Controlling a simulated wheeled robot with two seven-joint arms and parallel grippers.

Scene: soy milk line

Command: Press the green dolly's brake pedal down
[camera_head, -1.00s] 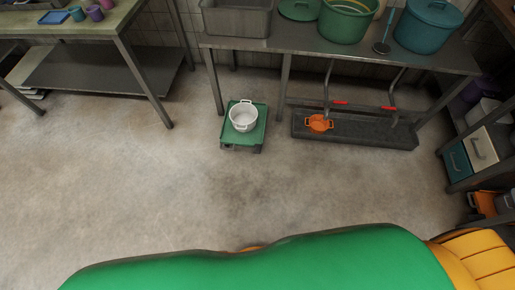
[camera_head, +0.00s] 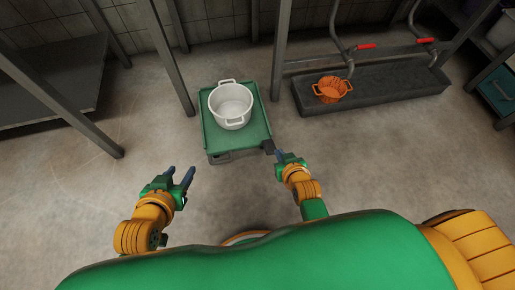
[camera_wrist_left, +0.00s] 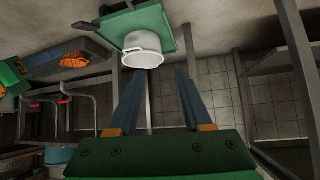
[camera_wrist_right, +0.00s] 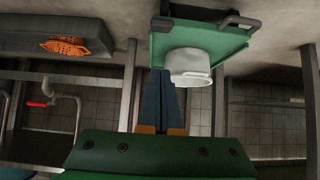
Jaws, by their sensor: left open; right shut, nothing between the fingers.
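The green dolly (camera_head: 249,137) stands on the floor ahead with a white two-handled pot (camera_head: 231,105) on its deck. A dark block that looks like its brake pedal (camera_head: 267,147) sticks out at the front right corner. It also shows in the left wrist view (camera_wrist_left: 84,26) and at the top edge of the right wrist view (camera_wrist_right: 165,8). My right gripper (camera_head: 287,157) is shut and empty, close to the right of the pedal; I cannot tell if they touch. My left gripper (camera_head: 181,173) is open and empty, in front of the dolly to its left.
A dark floor trough (camera_head: 390,97) with an orange basket (camera_head: 332,89) lies to the right, under pipes with red handles (camera_head: 366,46). Table legs (camera_head: 168,60) stand behind and beside the dolly. The floor at left front is clear.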

